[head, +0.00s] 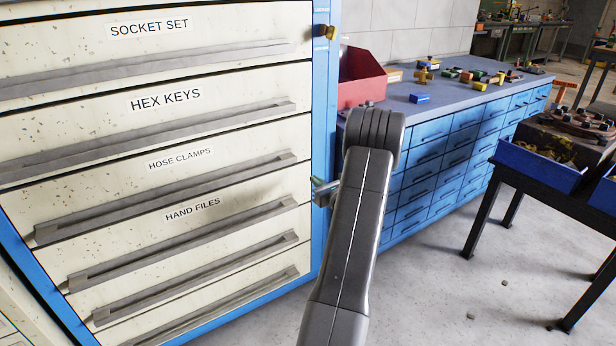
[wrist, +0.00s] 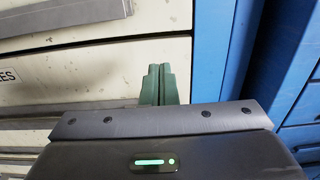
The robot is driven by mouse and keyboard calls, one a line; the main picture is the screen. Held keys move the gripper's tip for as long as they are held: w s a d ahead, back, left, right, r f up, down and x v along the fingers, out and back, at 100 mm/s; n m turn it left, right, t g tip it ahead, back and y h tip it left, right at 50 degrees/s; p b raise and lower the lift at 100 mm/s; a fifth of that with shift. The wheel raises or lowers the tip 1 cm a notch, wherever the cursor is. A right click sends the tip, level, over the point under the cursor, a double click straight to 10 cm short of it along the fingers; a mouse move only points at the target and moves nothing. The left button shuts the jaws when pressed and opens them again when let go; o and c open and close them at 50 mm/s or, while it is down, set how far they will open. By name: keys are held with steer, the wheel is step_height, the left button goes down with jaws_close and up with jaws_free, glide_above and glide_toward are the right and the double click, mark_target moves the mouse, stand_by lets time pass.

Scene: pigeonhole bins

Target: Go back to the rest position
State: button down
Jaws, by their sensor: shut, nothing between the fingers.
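My gripper (head: 324,191) is partly hidden behind my arm in the head view, close to the right edge of the drawer cabinet. In the wrist view its green fingers (wrist: 158,85) are together with nothing between them, in front of the cream drawer fronts. The cabinet has a blue frame (head: 326,90) and labelled drawers, among them the hex keys drawer (head: 215,104), the hose clamps drawer (head: 120,182) and the hand files drawer (head: 240,227). All the visible drawers look closed. I cannot tell whether the fingers touch the cabinet.
A blue workbench with drawers (head: 435,165) stands right of the cabinet, with a red bin (head: 362,82) and several small coloured parts on top. A dark-legged table (head: 487,205) with blue bins (head: 540,168) stands at the right. The grey floor (head: 430,290) between is mostly clear.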

steer(key=v, duration=0.6)
steer(key=shift+w, duration=0.15)
